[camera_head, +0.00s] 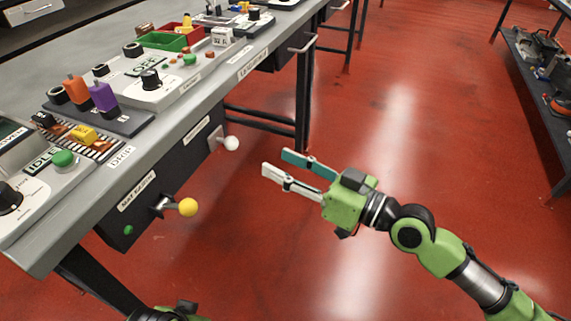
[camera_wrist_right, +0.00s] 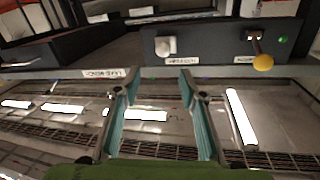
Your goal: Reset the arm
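My right arm comes in from the lower right of the head view. My right gripper (camera_head: 273,162) is open and empty over the red floor, in front of the bench. Its two fingers are apart, one teal inside. In the right wrist view the right gripper (camera_wrist_right: 157,80) also shows open, with nothing between the fingers. It points toward the bench's dark front panel and touches nothing. Only a small green and dark part of what may be my left arm shows at the bottom edge of the head view. My left gripper's fingers are not visible.
The bench front carries a yellow-knobbed lever (camera_head: 188,207) and a white knob (camera_head: 231,143), both sticking out left of the right gripper. Purple (camera_head: 102,96) and orange (camera_head: 76,88) batteries stand on the bench. A dark shelf (camera_head: 545,95) stands far right. Floor between is clear.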

